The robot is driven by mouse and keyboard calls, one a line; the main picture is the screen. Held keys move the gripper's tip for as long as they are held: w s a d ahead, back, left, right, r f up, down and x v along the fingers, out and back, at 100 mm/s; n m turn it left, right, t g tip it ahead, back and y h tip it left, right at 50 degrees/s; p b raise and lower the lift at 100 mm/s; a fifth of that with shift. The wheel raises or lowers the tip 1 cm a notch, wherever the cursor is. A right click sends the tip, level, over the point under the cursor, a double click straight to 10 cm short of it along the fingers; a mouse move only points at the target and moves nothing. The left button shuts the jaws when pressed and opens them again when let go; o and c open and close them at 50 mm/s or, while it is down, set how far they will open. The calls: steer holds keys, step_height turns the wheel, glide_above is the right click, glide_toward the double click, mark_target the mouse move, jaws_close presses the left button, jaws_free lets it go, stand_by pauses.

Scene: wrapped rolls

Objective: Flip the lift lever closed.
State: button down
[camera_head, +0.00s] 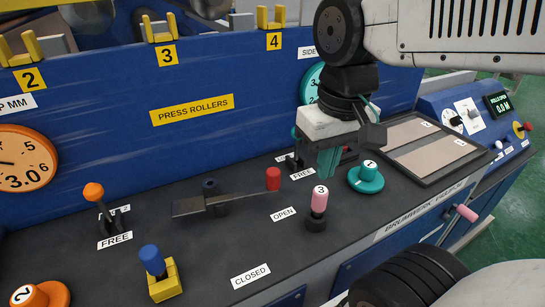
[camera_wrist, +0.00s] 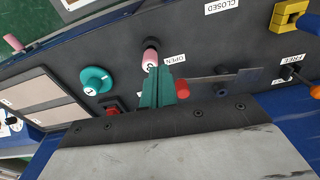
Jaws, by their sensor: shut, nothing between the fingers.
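The lift lever (camera_head: 232,198) is a flat dark bar on a pivot on the black deck, with a red knob (camera_head: 273,179) at its right end. The knob is nearer the white OPEN label (camera_head: 283,213) than the CLOSED label (camera_head: 251,275). My gripper (camera_head: 328,163) has teal fingers, shut and empty, pointing down to the right of the red knob. In the wrist view the fingers (camera_wrist: 157,92) appear close beside the red knob (camera_wrist: 183,89); I cannot tell whether they touch. The lever bar (camera_wrist: 215,77) runs right from there.
A pink knob marked 3 (camera_head: 319,197) stands upright just in front of my gripper. A teal knob marked 1 (camera_head: 366,178) is to its right. An orange-tipped lever (camera_head: 94,192) and a blue-topped yellow fixture (camera_head: 154,263) are at left. A blue panel (camera_head: 200,130) rises behind.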

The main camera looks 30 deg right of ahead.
steer(key=w+m+g+y, duration=0.1)
steer(key=w+m+g, duration=0.2)
steer(key=w, duration=1.7)
steer(key=shift+f+m, duration=0.3)
steer(key=shift+f, duration=0.15)
steer(key=shift+a, duration=0.1)
steer(key=d+x, duration=0.1)
steer(key=x, duration=0.9)
steer(key=shift+s+a, duration=0.25)
steer(key=shift+a, duration=0.25)
